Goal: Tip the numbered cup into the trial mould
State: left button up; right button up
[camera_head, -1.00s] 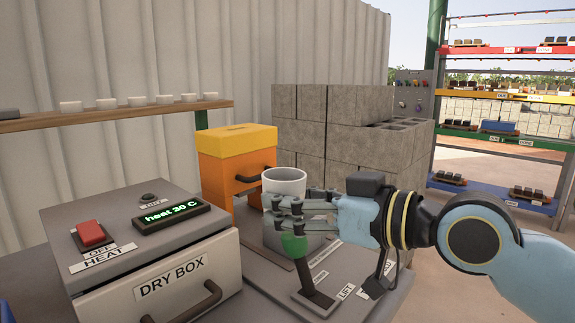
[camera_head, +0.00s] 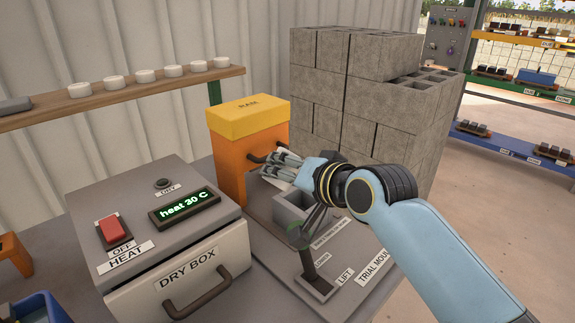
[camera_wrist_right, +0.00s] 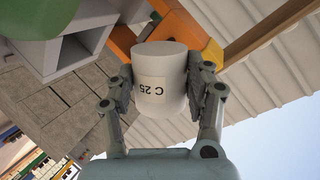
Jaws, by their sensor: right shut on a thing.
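My right gripper (camera_head: 283,166) is shut on the white numbered cup (camera_wrist_right: 160,98). In the right wrist view the cup sits between both fingers (camera_wrist_right: 160,88). Its label reads "C 25", upside down in that picture, as is the whole scene. I cannot make out the cup in the head view, nor see its contents. The trial mould (camera_head: 291,216), a grey open box, stands just below and nearer than the gripper. It also seems to show at the upper left of the wrist view (camera_wrist_right: 64,62). My left gripper is out of view.
The orange ram box (camera_head: 236,158) with its dark handle stands right behind the gripper. A lever (camera_head: 311,267) rises in front of the mould. The dry box (camera_head: 185,283) is at left. Grey blocks (camera_head: 355,100) are stacked behind. A shelf (camera_head: 130,98) holds several white pieces.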

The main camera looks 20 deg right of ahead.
jog(key=m, duration=0.1)
jog(key=d+m+y+b, duration=0.1)
jog(key=g+b, duration=0.1)
jog(key=shift+w+d+f+m+y, duration=0.25)
jog(key=shift+f+m+y, duration=0.05)
jog(key=shift+m+y, duration=0.1)
jog(key=shift+d+m+y, duration=0.2)
jog(key=shift+m+y, duration=0.3)
jog(key=shift+m, duration=0.1)
jog(key=shift+w+d+r+m+g+y+p, duration=0.15)
jog(key=shift+d+r+m+g+y+p, duration=0.15)
jog(key=shift+r+m+p, duration=0.15)
jog(key=shift+w+d+f+m, duration=0.1)
jog(key=shift+d+m, duration=0.05)
jog(key=shift+m, duration=0.2)
jog(key=shift+w+d+m+y, duration=0.1)
jog(key=shift+d+m+y, duration=0.25)
jog(key=shift+m+y, duration=0.5)
jog(key=shift+n, duration=0.25)
